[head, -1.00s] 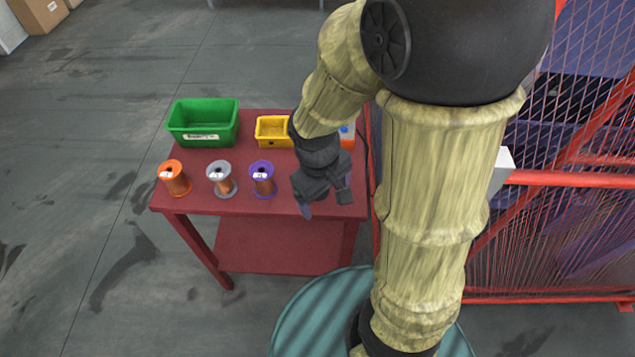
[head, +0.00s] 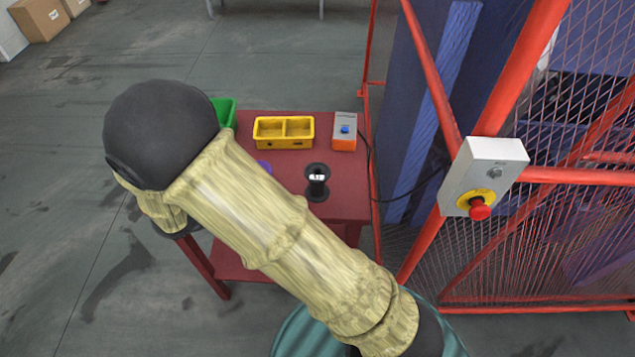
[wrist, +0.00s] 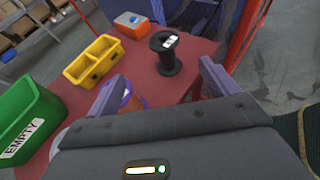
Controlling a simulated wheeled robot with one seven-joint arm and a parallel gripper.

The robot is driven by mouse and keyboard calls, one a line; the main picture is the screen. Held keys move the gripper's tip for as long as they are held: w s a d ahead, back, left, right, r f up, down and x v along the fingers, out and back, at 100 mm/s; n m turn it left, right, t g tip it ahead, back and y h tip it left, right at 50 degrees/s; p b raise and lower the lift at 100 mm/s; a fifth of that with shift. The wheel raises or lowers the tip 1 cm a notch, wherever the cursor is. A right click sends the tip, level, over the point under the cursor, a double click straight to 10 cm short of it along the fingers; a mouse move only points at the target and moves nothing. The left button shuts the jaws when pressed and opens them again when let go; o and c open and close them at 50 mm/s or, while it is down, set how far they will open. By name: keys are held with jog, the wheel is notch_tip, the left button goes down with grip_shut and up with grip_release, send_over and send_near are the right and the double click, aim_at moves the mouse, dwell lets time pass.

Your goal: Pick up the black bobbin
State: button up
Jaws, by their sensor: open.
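The black bobbin (head: 317,183) stands upright on the red table, near its front right, with a white label on it. In the wrist view the black bobbin (wrist: 166,52) stands beyond my gripper (wrist: 160,88), between the lines of its two fingers but apart from them. My gripper is open and empty. In the head view my gripper is hidden behind my arm. A purple bobbin (wrist: 130,97) stands by the left finger in the wrist view; only a bit of it shows in the head view (head: 264,167).
On the red table (head: 285,208) stand a yellow two-part bin (head: 284,144), an orange and grey button box (head: 344,132) and a green bin (wrist: 28,118) labelled EMPTY. A red mesh fence (head: 560,230) with a control box (head: 485,165) rises to the right.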

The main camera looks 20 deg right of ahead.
aim_at(320, 171)
jog(key=p+x, duration=0.1)
jog(key=x, duration=1.1)
jog(key=shift+d+f, duration=0.1)
jog(key=shift+d+f, duration=0.1)
jog(key=shift+d, duration=0.4)
jog(key=p+x, duration=0.1)
jog(key=x, duration=0.3)
jog(key=shift+d+f, duration=0.1)
jog(key=shift+d, duration=0.1)
jog(key=c, duration=1.1)
